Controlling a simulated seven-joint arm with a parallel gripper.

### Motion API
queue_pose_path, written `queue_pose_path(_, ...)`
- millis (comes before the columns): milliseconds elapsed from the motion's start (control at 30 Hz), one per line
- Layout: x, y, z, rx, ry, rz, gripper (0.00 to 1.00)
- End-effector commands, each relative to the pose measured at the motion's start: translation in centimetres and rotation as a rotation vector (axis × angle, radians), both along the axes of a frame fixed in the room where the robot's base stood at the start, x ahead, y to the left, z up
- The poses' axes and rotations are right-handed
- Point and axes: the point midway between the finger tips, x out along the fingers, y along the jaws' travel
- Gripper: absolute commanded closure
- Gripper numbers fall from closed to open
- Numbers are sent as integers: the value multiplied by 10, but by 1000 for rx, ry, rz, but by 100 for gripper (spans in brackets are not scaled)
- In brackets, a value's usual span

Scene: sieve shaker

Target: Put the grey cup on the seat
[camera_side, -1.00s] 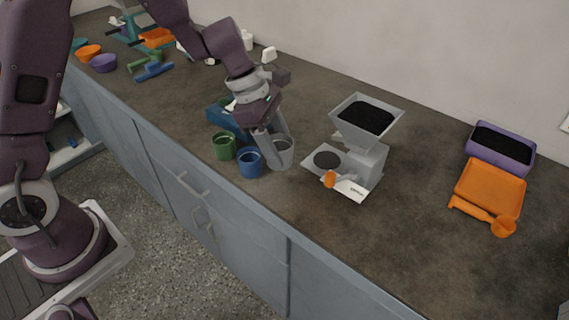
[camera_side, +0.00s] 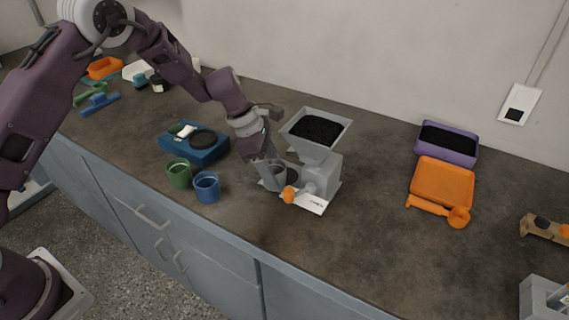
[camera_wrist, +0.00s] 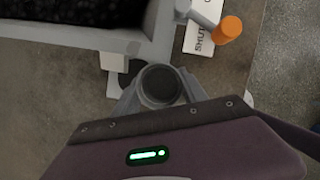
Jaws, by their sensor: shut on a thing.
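The grey cup (camera_side: 281,178) is upright between the fingers of my gripper (camera_side: 272,182), which is shut on it. The wrist view looks down into the cup (camera_wrist: 160,85), with a finger on either side. The grey dispenser (camera_side: 323,171) with its black-filled hopper (camera_side: 317,129) stands just right of the cup. The dark round seat (camera_wrist: 131,72) on the dispenser's grey plate is partly covered by the cup in the wrist view. In the side view the cup and fingers hide most of it. I cannot tell whether the cup touches the plate.
An orange knob (camera_side: 289,194) and a white label (camera_side: 311,204) sit at the dispenser's front. Green (camera_side: 179,174) and blue (camera_side: 207,187) cups stand left, before a blue scale (camera_side: 183,149). A purple tray (camera_side: 447,143), orange tray (camera_side: 442,182) and orange scoop (camera_side: 458,216) lie right.

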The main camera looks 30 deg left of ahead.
Motion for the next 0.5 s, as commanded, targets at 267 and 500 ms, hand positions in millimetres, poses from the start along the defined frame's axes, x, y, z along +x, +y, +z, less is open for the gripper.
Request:
queue_pose_path(267, 37, 0, 0, -1, -3, -1, 98)
queue_pose_path(500, 50, -1, -15, -3, 1, -1, 98)
